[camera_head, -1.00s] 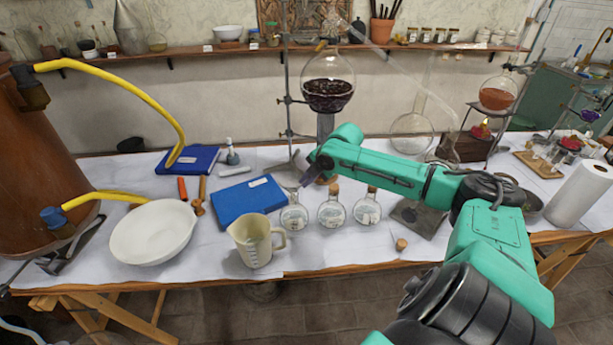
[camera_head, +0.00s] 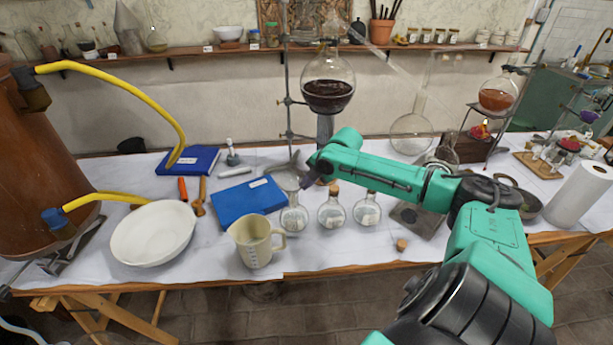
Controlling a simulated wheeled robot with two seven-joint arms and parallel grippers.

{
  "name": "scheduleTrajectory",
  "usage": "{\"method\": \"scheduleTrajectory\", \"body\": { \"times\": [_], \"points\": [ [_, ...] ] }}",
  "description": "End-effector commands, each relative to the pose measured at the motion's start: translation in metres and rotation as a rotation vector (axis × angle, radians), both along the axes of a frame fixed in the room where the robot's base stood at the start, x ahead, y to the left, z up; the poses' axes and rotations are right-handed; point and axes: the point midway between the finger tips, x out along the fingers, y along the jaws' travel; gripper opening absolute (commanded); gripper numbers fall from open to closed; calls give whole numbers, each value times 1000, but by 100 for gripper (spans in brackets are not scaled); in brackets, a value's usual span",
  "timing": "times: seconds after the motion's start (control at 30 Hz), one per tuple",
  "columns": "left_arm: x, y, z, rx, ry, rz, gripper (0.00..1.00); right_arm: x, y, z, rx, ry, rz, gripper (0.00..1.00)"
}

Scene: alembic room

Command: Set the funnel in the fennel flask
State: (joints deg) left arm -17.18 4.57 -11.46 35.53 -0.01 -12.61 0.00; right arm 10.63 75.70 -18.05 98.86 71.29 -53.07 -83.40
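Three small round glass flasks stand in a row at the table's front middle: a left flask (camera_head: 294,219), a middle flask (camera_head: 331,214) and a right flask (camera_head: 367,212). The middle and right ones have corks; no cork shows on the left one. Their labels are too small to read. A pale, see-through funnel (camera_head: 286,181) is just above the left flask, at its neck. I cannot tell whether its stem is inside. My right gripper (camera_head: 308,179) comes in from the right, shut on the funnel's edge, its fingertips partly hidden. My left gripper is not in view.
A loose cork (camera_head: 402,245) lies right of the flasks. A blue book (camera_head: 245,202), a measuring jug (camera_head: 254,245) and a white bowl (camera_head: 152,234) are on the left. A retort stand with a dark-filled flask (camera_head: 327,92) rises behind. The front right table edge is clear.

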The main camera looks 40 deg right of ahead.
Motion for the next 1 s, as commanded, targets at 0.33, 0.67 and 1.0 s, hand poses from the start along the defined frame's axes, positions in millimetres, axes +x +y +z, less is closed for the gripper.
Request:
{"method": "scheduleTrajectory", "body": {
  "times": [0.33,0.67,1.0],
  "points": [
    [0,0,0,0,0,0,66,0,0,-1,0,-1,0,0],
    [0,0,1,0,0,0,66,0,0,-4,0,0,0,9],
    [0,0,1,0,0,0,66,0,0,-4,0,1,0,40]
  ]
}}
